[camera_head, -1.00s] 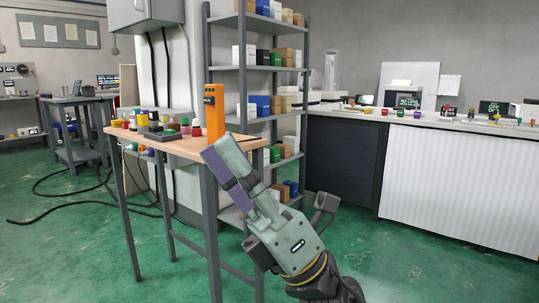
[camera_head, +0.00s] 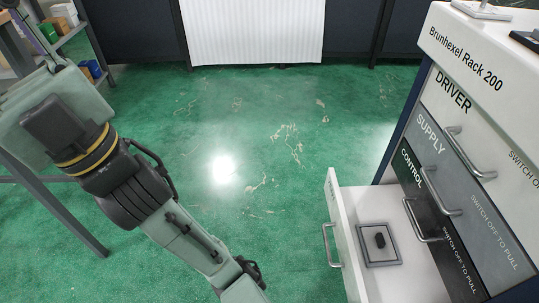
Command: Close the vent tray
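The rack (camera_head: 466,48), lettered "Brunhexel Rack 200", stands at the right in the head view. Its lowest tray (camera_head: 350,240) is pulled out to the left, with a white front, a metal handle (camera_head: 331,245) and an open top. The lettering on that tray's front is too small and slanted to read, so I cannot confirm that it is the vent tray. A grey square frame with a small black part (camera_head: 380,240) lies inside. My arm crosses the left of the view, apart from the tray. My gripper's fingers are not visible.
The DRIVER, SUPPLY and CONTROL fronts above look shut, each with a handle (camera_head: 440,192). Green floor (camera_head: 240,150) is clear between my arm and the rack. A table leg (camera_head: 60,215) and shelves (camera_head: 75,40) stand at left.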

